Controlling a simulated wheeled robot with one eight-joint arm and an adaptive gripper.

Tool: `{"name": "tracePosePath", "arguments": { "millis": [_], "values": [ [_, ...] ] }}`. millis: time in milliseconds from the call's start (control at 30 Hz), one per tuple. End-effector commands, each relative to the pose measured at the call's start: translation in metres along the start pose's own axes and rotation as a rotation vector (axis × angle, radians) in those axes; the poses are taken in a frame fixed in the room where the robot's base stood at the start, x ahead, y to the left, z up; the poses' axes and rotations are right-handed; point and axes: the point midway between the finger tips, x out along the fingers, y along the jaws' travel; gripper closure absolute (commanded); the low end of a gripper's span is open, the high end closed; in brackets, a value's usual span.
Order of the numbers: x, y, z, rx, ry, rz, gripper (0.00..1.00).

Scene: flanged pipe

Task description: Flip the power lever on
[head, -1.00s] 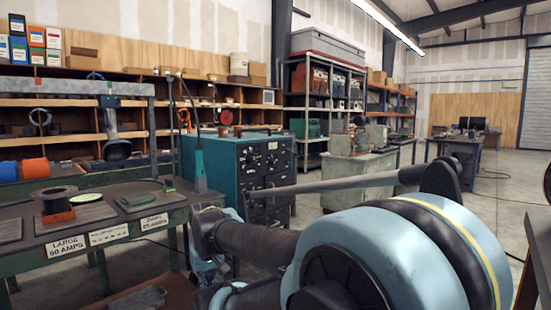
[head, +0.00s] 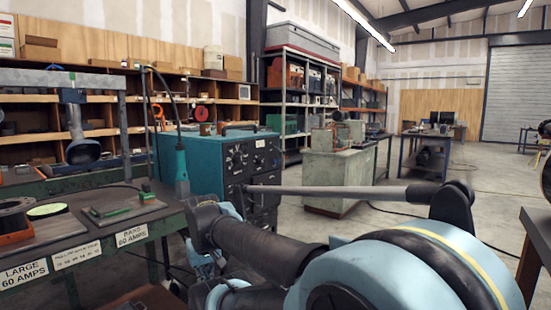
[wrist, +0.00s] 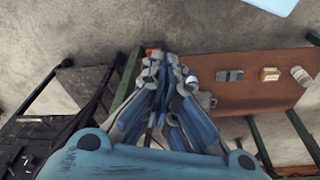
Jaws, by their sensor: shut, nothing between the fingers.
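A teal power box (head: 190,160) with dials on its dark front panel (head: 252,158) stands behind the left workbench. I cannot make out a power lever on it at this size. My gripper (wrist: 165,62) is shut and empty in the wrist view, pointing down over the grey floor and a brown lower shelf. In the head view my arm hides most of my gripper, low in front of the box and apart from it.
The left workbench (head: 110,222) carries a flanged pipe (head: 83,140) on a stand and a green-handled tool (head: 145,192). A welding torch (head: 181,165) hangs at its corner. A grey-green cabinet (head: 335,180) stands to the right. Open floor (head: 440,195) lies beyond, with cables.

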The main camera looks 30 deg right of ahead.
Motion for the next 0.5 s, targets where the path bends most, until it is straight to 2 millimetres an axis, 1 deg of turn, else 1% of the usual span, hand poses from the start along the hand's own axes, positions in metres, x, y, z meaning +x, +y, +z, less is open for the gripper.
{"name": "tracePosePath", "arguments": {
  "millis": [67,167,367,500],
  "values": [
    [-0.005,0.008,-0.012,-0.001,0.019,0.026,1.00],
    [-0.014,0.024,-0.039,-0.012,0.056,0.083,1.00],
    [-0.044,0.080,-0.111,-0.050,0.157,0.259,1.00],
    [-0.066,0.124,-0.161,-0.090,0.215,0.389,1.00]
  ]
}}
